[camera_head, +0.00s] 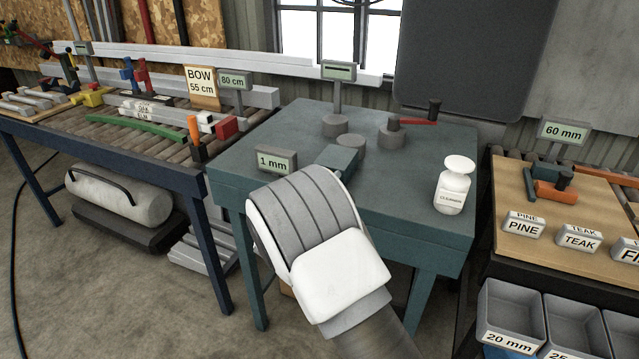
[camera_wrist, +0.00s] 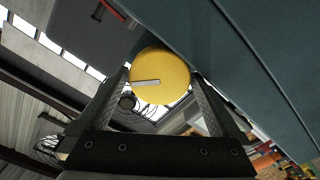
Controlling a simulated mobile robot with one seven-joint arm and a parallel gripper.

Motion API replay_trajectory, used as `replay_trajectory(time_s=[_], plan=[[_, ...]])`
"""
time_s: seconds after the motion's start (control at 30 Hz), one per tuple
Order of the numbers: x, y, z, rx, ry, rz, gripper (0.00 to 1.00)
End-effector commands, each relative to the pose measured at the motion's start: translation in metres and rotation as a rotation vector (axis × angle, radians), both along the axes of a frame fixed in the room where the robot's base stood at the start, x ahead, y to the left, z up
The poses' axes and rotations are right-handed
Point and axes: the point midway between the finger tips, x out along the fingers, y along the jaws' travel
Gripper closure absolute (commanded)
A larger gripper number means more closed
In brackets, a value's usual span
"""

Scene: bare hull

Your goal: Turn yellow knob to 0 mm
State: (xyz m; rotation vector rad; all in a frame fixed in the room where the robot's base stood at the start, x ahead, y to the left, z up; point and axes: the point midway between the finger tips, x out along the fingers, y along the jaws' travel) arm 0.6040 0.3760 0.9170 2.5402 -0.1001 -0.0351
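The yellow knob (camera_wrist: 158,78) shows in the wrist view as a round disc with a pale pointer bar lying nearly level across it. My gripper (camera_wrist: 160,72) has one finger at each side of the knob. No clear gap shows between the fingertips and its edges, so it looks shut on the knob. In the head view, a small display (camera_head: 276,160) reading "1 mm" stands at the left front of the teal table (camera_head: 235,178). My white and grey wrist covers the table's front edge there. The knob and my fingers are hidden behind it.
On the table, a white bottle (camera_head: 454,185) stands at the right. Grey cylinders (camera_head: 335,126) and a second display (camera_head: 338,70) stand at the back. A roller bench (camera_head: 110,135) is at left, a wooden bench (camera_head: 520,195) with grey bins (camera_head: 511,311) at right.

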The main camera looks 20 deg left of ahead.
Motion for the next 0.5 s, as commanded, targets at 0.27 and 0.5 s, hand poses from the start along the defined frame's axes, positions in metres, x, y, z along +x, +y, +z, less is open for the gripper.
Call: replay_trajectory(time_s=[0.27,0.5], plan=[[-0.004,0.001,0.002,0.002,-0.001,0.002,0.0],[-0.044,0.005,0.003,0.001,0.0,0.004,0.0]])
